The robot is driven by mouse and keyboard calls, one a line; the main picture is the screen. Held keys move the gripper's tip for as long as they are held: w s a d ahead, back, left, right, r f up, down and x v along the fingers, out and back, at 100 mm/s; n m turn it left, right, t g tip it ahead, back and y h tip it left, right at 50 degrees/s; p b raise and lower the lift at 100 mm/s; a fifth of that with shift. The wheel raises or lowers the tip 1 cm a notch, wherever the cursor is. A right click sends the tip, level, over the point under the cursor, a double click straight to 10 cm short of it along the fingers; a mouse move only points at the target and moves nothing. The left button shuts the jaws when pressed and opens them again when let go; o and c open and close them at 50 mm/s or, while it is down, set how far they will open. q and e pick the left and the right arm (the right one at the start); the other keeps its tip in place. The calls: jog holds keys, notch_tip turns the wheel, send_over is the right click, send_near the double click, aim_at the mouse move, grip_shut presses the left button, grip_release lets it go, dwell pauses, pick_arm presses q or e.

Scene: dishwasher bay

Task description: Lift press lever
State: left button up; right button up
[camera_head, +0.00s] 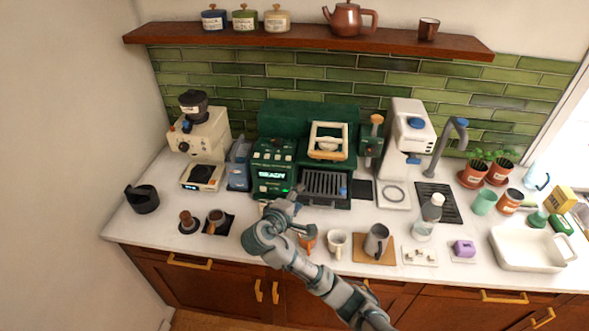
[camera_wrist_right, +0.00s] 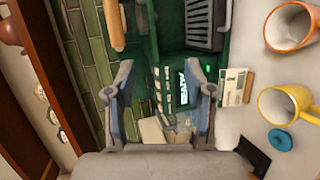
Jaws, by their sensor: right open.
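The green machine (camera_head: 275,165) with a lit "READY" display stands at the back middle of the counter. A cream, wood-edged frame-shaped handle (camera_head: 328,140), which looks like the press lever, stands up on it above the drip grate (camera_head: 325,185). An orange-brown bar (camera_wrist_right: 115,25), likely part of that lever, shows at the top of the right wrist view. My right gripper (camera_head: 287,200) is before the machine's front, left of the grate. In the right wrist view its fingers (camera_wrist_right: 160,72) are spread and empty, with the button panel behind them. It is apart from the lever.
Cups (camera_head: 337,243), a grey pitcher (camera_head: 376,240) and a bottle (camera_head: 430,215) stand at the front right of the arm. A grinder (camera_head: 205,140) is left of the machine and a white machine (camera_head: 405,140) right. A shelf (camera_head: 300,37) runs above.

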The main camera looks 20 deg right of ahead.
jog(key=h, duration=0.2)
send_near(323, 157)
jog(key=p+x, duration=0.2)
jog(key=x, duration=0.7)
jog(key=shift+w+d, duration=0.2)
jog(key=shift+d, duration=0.1)
jog(key=shift+w+d+f, duration=0.15)
jog(key=shift+d, duration=0.45)
jog(key=shift+w+d+f, duration=0.15)
jog(key=shift+d+f, duration=0.05)
jog(key=shift+d, duration=0.4)
jog(key=shift+d+f, duration=0.15)
jog(key=shift+d, duration=0.35)
jog(key=c, duration=0.3)
jog(key=shift+a, duration=0.15)
jog(key=c, duration=0.4)
jog(key=shift+a, duration=0.3)
grip_shut()
jog(key=shift+a, duration=0.15)
pick_arm(q)
jog(key=s, duration=0.4)
jog(key=shift+s+r, duration=0.1)
jog(key=shift+r, duration=0.3)
pick_arm(e)
jog(key=shift+w, duration=0.1)
